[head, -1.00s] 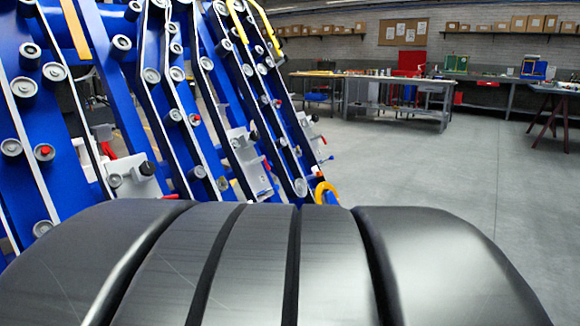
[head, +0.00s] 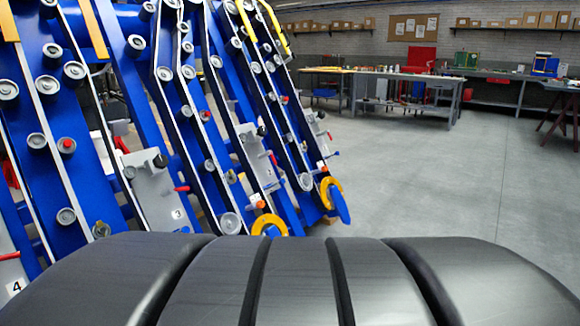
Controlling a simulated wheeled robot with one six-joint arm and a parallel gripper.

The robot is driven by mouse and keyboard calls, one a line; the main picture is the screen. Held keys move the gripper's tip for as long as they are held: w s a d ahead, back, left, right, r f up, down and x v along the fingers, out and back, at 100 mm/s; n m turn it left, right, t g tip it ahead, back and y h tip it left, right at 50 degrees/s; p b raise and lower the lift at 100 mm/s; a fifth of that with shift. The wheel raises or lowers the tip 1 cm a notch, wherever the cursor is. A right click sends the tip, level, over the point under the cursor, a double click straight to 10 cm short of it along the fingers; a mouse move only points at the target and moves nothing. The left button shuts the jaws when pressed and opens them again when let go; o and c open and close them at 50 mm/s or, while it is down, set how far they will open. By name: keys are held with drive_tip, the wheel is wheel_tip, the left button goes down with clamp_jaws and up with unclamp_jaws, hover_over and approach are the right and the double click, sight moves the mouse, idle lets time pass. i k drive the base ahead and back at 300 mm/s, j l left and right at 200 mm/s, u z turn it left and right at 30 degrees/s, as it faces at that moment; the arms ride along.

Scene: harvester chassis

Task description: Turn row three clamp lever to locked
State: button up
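The row three plate (head: 150,200) is a light grey panel marked 3, on the blue harvester chassis left of centre in the head view. A short red lever (head: 181,188) sticks out at its right edge, above the number. A black knob (head: 160,160) is at the plate's top right. Another red handle (head: 121,145) shows just above and left of the plate. I cannot tell which of these is the clamp lever or whether it is locked. My gripper is not in view.
The plate marked 4 (head: 16,287) is at the lower left with a red lever (head: 10,256). Another grey plate (head: 258,165) is farther right. Orange rings (head: 268,221) stand at the rows' lower ends. Open grey floor (head: 430,190) lies right; workbenches (head: 400,95) stand behind.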

sight(172, 190)
drive_tip(key=i+j+z, duration=0.1)
drive_tip(key=j, duration=0.2)
drive_tip(key=i+j+z, duration=0.15)
drive_tip(key=j, duration=0.2)
drive_tip(key=i+j+z, duration=0.1)
drive_tip(key=j, duration=0.25)
drive_tip(key=i+j+z, duration=0.15)
drive_tip(key=j, duration=0.25)
drive_tip(key=i, duration=0.05)
